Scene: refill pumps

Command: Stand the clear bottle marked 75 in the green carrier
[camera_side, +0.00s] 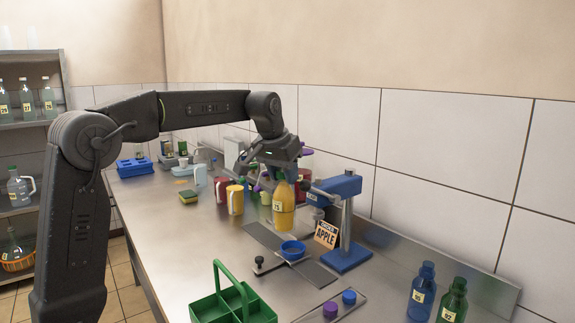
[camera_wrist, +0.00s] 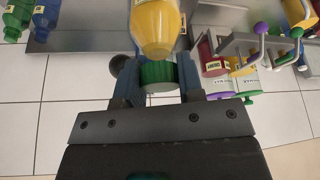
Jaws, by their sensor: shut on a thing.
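A clear bottle filled with yellow-orange liquid (camera_side: 285,210) stands upright below my gripper (camera_side: 283,172) in the side view, its small label seeming to read 75. In the wrist view the bottle (camera_wrist: 157,30) shows with a green cap (camera_wrist: 158,76), and the fingers of my gripper (camera_wrist: 159,88) are shut on it at the cap end. I cannot tell whether its base touches the surface beneath. The green carrier (camera_side: 262,310), with an upright handle and dividers, is at the front of the bench; the compartments I can see look empty.
A blue dispenser stand (camera_side: 346,258) with an APPLE sign (camera_side: 326,234) is right of the bottle. Purple and blue caps (camera_side: 330,309) sit right of the carrier.

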